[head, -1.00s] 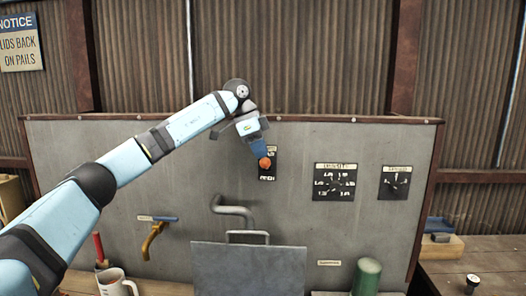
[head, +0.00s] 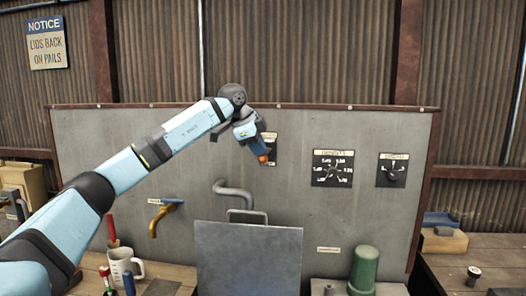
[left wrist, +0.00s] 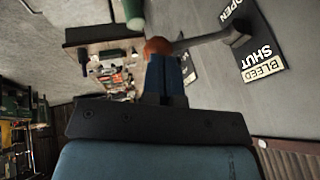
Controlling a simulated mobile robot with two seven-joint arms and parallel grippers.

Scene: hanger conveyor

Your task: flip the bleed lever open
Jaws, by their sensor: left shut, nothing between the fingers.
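The bleed lever's orange knob (head: 262,158) shows in front of its dark label plate (head: 271,147) on the grey panel. In the left wrist view the orange knob (left wrist: 158,47) sits on a grey rod (left wrist: 205,40) that runs to a pivot on the panel. The plate (left wrist: 262,62) beside the pivot reads BLEED, SHUT and OPEN. My left gripper (head: 257,147) is shut and empty, its blue fingertips (left wrist: 164,62) right at the knob, apparently touching it. My arm hides part of the plate in the head view. My right gripper is out of view.
A bent pipe (head: 235,192) and a large grey plate-like box (head: 248,262) are below the lever. Two dials (head: 332,168) are to the right. A green cylinder (head: 363,268) stands at lower right.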

